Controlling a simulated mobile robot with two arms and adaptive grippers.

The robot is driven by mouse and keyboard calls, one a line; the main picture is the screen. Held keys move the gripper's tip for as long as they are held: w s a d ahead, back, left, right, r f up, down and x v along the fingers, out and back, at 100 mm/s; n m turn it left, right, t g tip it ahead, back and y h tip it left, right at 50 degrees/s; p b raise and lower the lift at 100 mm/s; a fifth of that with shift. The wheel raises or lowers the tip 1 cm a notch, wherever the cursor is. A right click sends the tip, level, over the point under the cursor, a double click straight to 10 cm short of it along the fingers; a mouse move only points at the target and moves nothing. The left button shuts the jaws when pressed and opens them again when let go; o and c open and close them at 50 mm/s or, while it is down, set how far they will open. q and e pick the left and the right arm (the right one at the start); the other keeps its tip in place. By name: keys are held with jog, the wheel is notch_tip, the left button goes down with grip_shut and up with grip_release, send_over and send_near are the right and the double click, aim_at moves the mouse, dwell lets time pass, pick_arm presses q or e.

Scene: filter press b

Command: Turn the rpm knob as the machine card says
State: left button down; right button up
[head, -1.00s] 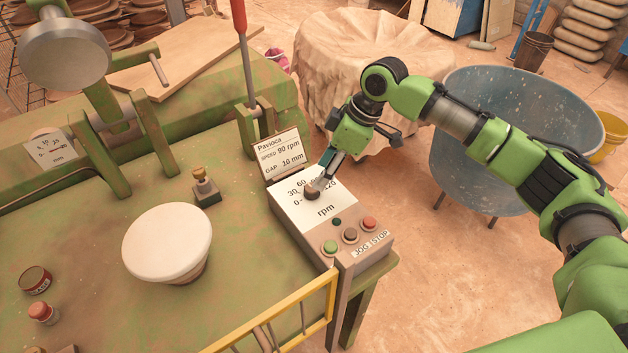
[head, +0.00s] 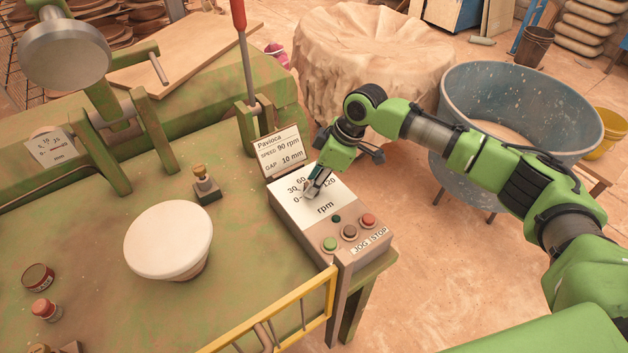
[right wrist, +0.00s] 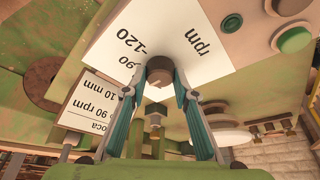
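The control box (head: 284,199) has a white rpm dial face with marks from 0 to 120. The small brown rpm knob (right wrist: 160,72) shows between my right fingertips in the right wrist view. My right gripper (head: 312,190) is over the dial and hides most of the knob in the head view. In the right wrist view, the right gripper (right wrist: 160,80) has one finger on each side of the knob, apparently closed on it. The knob's pointer is not readable. The machine card (head: 281,151) reads Pavloca, speed 90 rpm, gap 10 mm. My left gripper is out of view.
Green (head: 330,244), dark (head: 349,232) and red (head: 368,220) buttons sit at the box's front. A yellow guard rail (head: 290,305) stands in front. A white-topped round thing (head: 168,238) and a small brass-topped post (head: 204,184) are on the green table to the left.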

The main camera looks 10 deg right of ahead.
jog(key=shift+s+r+m+p, duration=0.15)
jog(key=shift+m+p, duration=0.15)
jog(key=shift+p, duration=0.5)
jog(key=m+t+p, duration=0.1)
jog(key=m+p, duration=0.2)
jog(key=p, duration=0.1)
jog(key=m+h+p, duration=0.1)
jog(key=m+p, duration=0.2)
jog(key=p, duration=0.2)
jog(key=shift+a+r+t+h, duration=0.1)
jog(key=shift+a+t+h, duration=0.1)
jog(key=shift+t+h, duration=0.15)
jog(key=shift+f+m+t+h+p, duration=0.25)
jog(key=shift+m+h+p, duration=0.1)
jog(key=shift+m+p, duration=0.85)
jog(key=o, duration=1.1)
jog(key=shift+r, duration=0.1)
